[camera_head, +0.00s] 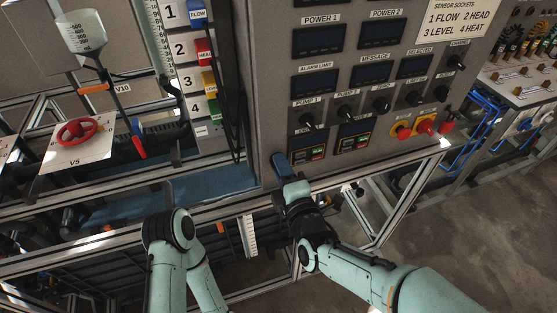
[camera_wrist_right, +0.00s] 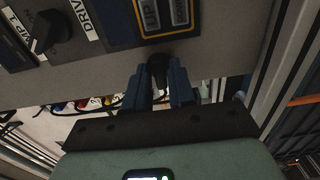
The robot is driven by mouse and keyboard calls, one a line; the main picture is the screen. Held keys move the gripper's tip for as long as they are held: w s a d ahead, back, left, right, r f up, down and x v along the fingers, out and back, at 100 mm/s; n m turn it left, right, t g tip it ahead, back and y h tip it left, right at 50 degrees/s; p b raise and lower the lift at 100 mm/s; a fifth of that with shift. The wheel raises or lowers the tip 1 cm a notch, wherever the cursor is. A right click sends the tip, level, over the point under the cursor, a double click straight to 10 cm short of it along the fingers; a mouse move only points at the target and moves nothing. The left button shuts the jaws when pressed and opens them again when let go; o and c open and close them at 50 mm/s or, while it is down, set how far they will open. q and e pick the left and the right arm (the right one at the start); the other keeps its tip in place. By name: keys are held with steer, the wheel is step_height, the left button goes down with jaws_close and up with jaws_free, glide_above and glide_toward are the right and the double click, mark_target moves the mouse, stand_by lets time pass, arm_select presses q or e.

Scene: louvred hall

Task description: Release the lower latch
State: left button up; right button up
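The control panel (camera_head: 350,90) is a grey cabinet front with displays, switches and red stop buttons. My right gripper (camera_head: 280,160) is at its lower left edge, with blue fingers pointing up. In the right wrist view, a small black piece (camera_wrist_right: 158,68), which looks like the lower latch, sits at the panel's bottom edge. The two blue fingers of my right gripper (camera_wrist_right: 160,88) flank it closely and seem to touch it on both sides. In the head view the fingers hide this piece. My left arm shows at lower left, but its gripper does not show.
A white board with a red valve wheel (camera_head: 77,131) stands at the left. A metal frame rail (camera_head: 400,175) runs below the panel. Bare floor (camera_head: 470,220) lies at the right.

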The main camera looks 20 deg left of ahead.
steer(key=shift+o, duration=0.9)
arm_select(q)
steer(key=shift+s+f+b, duration=0.1)
steer(key=shift+f+b, duration=0.25)
steer(key=shift+b, duration=0.05)
arm_select(e)
steer(key=v, duration=0.7)
arm_select(q)
steer(key=w+f+t+b, duration=0.1)
steer(key=w+f+b, duration=0.2)
steer(key=f+b, duration=0.4)
steer(key=shift+a+b, duration=0.2)
steer(key=shift+b, duration=0.35)
arm_select(e)
steer(key=v, duration=1.3)
steer(key=shift+d, duration=0.15)
steer(key=shift+s, duration=0.15)
